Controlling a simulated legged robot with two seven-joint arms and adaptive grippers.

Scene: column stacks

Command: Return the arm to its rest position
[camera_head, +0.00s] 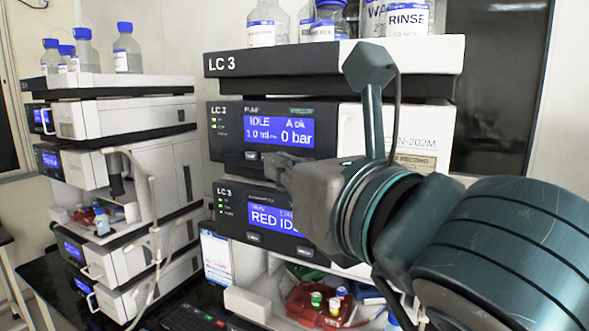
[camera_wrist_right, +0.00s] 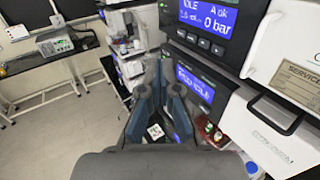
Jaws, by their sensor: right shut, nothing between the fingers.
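My right arm enters the head view from the lower right and reaches across the front of the near LC 3 stack (camera_head: 400,120). My right gripper (camera_head: 272,162) is shut and empty, in front of the panels between the upper screen (camera_head: 278,130) and the lower "RED IDLE" screen (camera_head: 268,214). In the right wrist view its two fingers (camera_wrist_right: 163,80) point away from the camera, beside the stack's screens. I cannot tell whether the fingertips touch a panel. My arm hides part of the stack's right side. My left gripper is in neither view.
A second instrument stack (camera_head: 120,150) stands at the left with a pale tube in front. Bottles stand on both stacks, one labelled RINSE (camera_head: 407,18). A red vial rack (camera_head: 318,303) sits low under my arm. Open floor (camera_wrist_right: 45,145) shows at the left of the wrist view.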

